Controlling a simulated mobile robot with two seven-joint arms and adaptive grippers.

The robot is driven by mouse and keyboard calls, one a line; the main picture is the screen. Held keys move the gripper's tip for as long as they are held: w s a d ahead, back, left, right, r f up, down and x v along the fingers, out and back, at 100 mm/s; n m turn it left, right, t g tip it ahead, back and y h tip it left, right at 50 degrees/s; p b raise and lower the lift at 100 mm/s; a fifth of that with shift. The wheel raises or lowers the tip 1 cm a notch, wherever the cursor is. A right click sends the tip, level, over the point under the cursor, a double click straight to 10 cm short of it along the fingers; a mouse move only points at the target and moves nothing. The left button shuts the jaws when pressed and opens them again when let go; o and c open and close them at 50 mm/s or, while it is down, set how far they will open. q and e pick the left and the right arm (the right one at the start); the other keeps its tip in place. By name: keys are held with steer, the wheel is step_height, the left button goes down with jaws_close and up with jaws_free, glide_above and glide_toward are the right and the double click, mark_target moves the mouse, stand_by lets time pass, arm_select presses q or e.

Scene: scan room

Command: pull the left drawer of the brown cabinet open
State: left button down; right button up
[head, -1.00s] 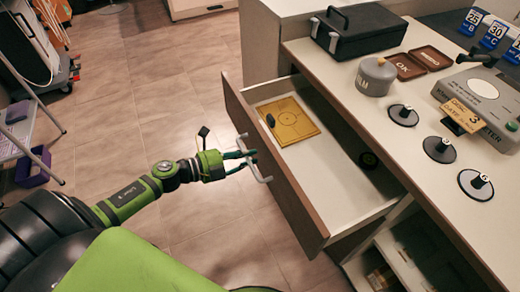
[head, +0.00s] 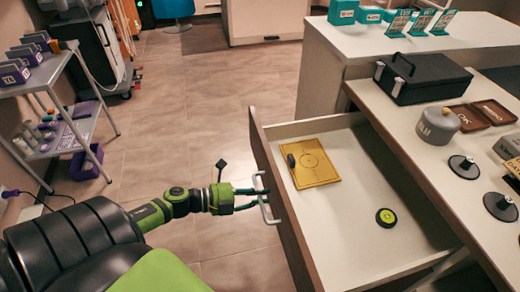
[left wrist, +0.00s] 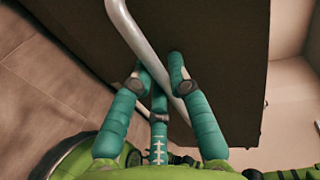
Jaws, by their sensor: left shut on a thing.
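The drawer (head: 350,235) of the brown-fronted cabinet (head: 400,140) stands well out, its white inside showing. Its brown front panel (head: 280,195) carries a pale bar handle (head: 265,208). My left gripper (head: 258,197) reaches in from the left and is shut on this handle. In the left wrist view the teal fingers (left wrist: 160,72) close around the handle bar (left wrist: 131,32), close to the dark drawer front (left wrist: 225,50). In the drawer lie a yellow board (head: 318,165) with a small dark object (head: 291,161) on it, and a black-green disc (head: 386,217). My right gripper is not in view.
The countertop holds a black case (head: 425,78), a grey lidded pot (head: 438,125), brown trays (head: 480,115) and black-knobbed discs (head: 463,166). A grey cart (head: 60,95) stands at the left. The tiled floor (head: 170,150) between is clear.

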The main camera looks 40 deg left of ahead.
arm_select(q)
steer(key=c, duration=1.4)
jaws_free()
steer(key=shift+c, duration=0.2)
steer(key=shift+s+a, duration=0.15)
steer(key=v, duration=1.1)
steer(key=shift+s, duration=0.25)
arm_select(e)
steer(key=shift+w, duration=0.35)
arm_select(q)
steer(key=shift+a, duration=0.15)
